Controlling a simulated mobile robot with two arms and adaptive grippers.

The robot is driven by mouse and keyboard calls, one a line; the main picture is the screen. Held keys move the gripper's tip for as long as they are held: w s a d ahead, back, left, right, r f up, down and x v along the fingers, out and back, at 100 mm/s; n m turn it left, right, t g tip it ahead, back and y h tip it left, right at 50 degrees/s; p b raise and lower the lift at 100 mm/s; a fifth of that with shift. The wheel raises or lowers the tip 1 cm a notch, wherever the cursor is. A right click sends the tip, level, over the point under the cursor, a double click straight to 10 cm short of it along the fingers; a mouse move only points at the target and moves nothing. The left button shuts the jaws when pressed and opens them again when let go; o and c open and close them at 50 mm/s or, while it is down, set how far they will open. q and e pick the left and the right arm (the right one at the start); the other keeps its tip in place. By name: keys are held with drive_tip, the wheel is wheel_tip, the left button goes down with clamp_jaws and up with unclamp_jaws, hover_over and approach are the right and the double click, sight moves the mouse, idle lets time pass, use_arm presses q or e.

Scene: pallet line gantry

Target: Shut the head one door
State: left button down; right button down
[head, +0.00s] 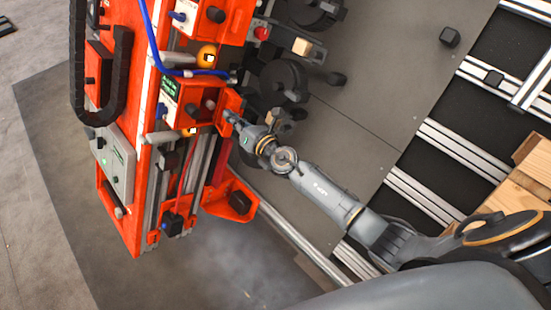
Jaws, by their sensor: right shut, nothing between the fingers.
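Orange machine heads stand along an upright orange gantry (140,115) on the left. The middle head has a white-faced control box (183,103) with a small green display. A small orange panel (230,102) sticks out at its right side; it looks like the door, but I cannot tell for sure, nor which head is head one. My right gripper (232,117) is shut and empty, its fingertips at or just in front of this panel. I cannot tell whether they touch. The wrist hides part of the black round parts behind. My left gripper is not in view.
A blue hose (153,45) runs down and across the heads. Another orange head (215,18) is above, an orange bracket (231,198) below. Black round tools (283,80) and a wooden block (303,46) are right of the heads. Conveyor rails (455,145) and wooden boards (525,180) lie right.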

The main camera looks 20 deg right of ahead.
drive_tip(key=shift+v, duration=1.3)
drive_tip(key=shift+f, duration=0.1)
drive_tip(key=s+d+f+m+g+h, duration=0.25)
drive_tip(key=s+f+m, duration=0.35)
drive_tip(key=f, duration=0.6)
drive_tip(key=s+d+f+m+g+h+b, duration=0.1)
drive_tip(key=s+d+f+m+g, duration=0.15)
drive_tip(key=s+f+m, duration=0.65)
drive_tip(key=s+d+f+m+g+h, duration=0.2)
drive_tip(key=s+d+f+m, duration=0.15)
drive_tip(key=f, duration=1.05)
drive_tip(key=s+f+m+g, duration=0.3)
drive_tip(key=s+f, duration=0.3)
drive_tip(key=s, duration=0.6)
drive_tip(key=s+f+m+g, duration=0.3)
drive_tip(key=s+f+m, duration=0.3)
drive_tip(key=s, duration=0.7)
drive_tip(key=s+f+m+g+b, duration=0.1)
drive_tip(key=s+f+m+g, duration=0.2)
drive_tip(key=s, duration=1)
wheel_tip(320, 180, down, 4)
drive_tip(key=shift+d+r+m+h, duration=0.2)
drive_tip(key=shift+d+m+h, duration=0.15)
drive_tip(key=shift+m, duration=0.4)
drive_tip(key=shift+w, duration=0.15)
